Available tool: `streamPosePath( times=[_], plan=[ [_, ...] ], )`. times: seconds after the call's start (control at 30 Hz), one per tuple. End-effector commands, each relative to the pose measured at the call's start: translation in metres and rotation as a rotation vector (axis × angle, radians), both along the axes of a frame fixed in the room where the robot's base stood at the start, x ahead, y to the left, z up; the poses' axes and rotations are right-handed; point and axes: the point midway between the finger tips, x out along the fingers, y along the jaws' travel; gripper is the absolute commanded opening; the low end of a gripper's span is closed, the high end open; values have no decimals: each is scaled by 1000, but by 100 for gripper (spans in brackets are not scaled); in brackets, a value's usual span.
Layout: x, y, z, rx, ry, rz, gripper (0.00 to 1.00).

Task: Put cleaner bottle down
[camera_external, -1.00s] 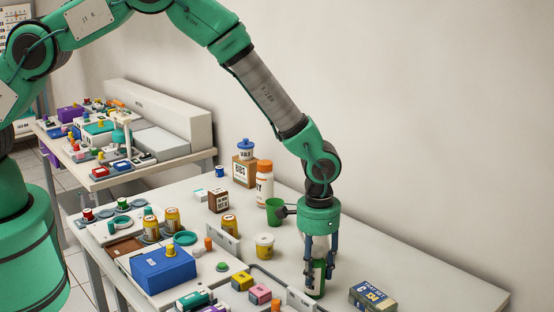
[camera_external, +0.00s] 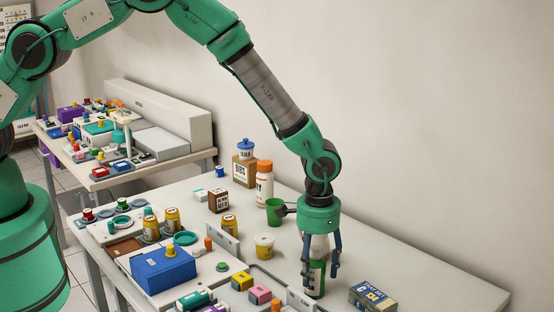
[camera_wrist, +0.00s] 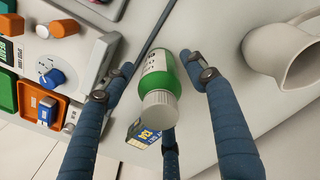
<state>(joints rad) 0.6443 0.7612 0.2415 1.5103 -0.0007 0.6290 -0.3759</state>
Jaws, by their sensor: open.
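The cleaner bottle (camera_external: 317,275) is green with a white label and a white cap. It stands upright on the white table in the external view, left of a dark blue and yellow box (camera_external: 372,296). In the wrist view the bottle (camera_wrist: 158,77) shows from above, cap toward the camera. My gripper (camera_external: 320,281) is over the bottle with its fingers spread around it. In the wrist view, gaps show between the bottle and the side fingers of my gripper (camera_wrist: 157,65). Part of the bottle is hidden behind the fingers in the external view.
A tray with a blue box (camera_external: 163,269) and several small items is at left. The table right of the gripper is mostly bare.

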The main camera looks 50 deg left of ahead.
Motion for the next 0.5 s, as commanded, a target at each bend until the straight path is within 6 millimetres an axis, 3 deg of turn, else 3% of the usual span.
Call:
streamPosePath(
  times=[0.5],
  plan=[
    [1,-1,75,-2,-3,0,57]
  ],
)
